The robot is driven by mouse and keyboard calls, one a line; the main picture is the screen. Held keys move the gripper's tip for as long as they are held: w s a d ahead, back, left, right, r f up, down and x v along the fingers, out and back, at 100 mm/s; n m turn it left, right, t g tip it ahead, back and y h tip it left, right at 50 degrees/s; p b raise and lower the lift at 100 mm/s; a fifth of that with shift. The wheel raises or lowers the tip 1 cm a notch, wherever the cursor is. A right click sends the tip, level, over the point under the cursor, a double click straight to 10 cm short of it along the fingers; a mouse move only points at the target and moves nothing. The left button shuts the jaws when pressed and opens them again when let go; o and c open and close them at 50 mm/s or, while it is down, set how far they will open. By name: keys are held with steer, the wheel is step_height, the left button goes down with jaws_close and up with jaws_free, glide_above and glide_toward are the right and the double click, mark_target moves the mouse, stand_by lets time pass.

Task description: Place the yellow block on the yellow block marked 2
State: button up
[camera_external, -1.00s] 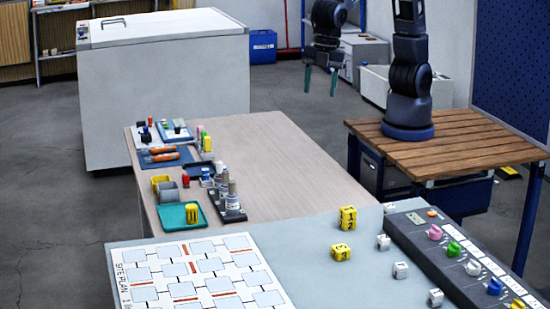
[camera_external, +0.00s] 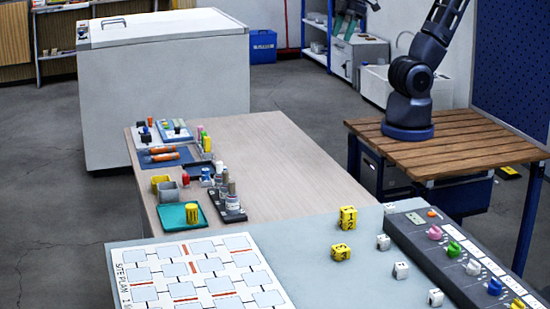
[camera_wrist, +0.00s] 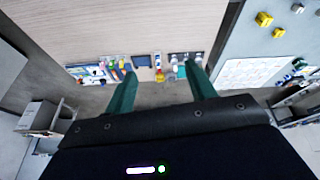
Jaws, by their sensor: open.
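Two yellow blocks appear stacked on the grey table, the upper marked 1 (camera_external: 348,212) and the lower marked 2 (camera_external: 347,225). A separate yellow block (camera_external: 341,252) sits in front of them, its mark hard to read. In the wrist view, the yellow blocks (camera_wrist: 264,19) and (camera_wrist: 278,32) are small at the upper right, with marks unreadable. My gripper (camera_wrist: 160,70) is open and empty, its green fingers apart.
White cubes (camera_external: 383,242) and a knob panel (camera_external: 465,262) lie right of the yellow blocks. A site plan board (camera_external: 200,275) lies left. Bottles (camera_external: 228,195) stand nearby. The wooden table's middle is clear.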

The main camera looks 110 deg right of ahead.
steer(key=shift+m, duration=0.9)
steer(key=s, duration=0.1)
steer(key=s+d, duration=0.2)
steer(key=s, duration=0.1)
steer(key=shift+s+d+f, duration=0.1)
steer(key=shift+d+f, duration=0.1)
steer(key=shift+f, duration=0.05)
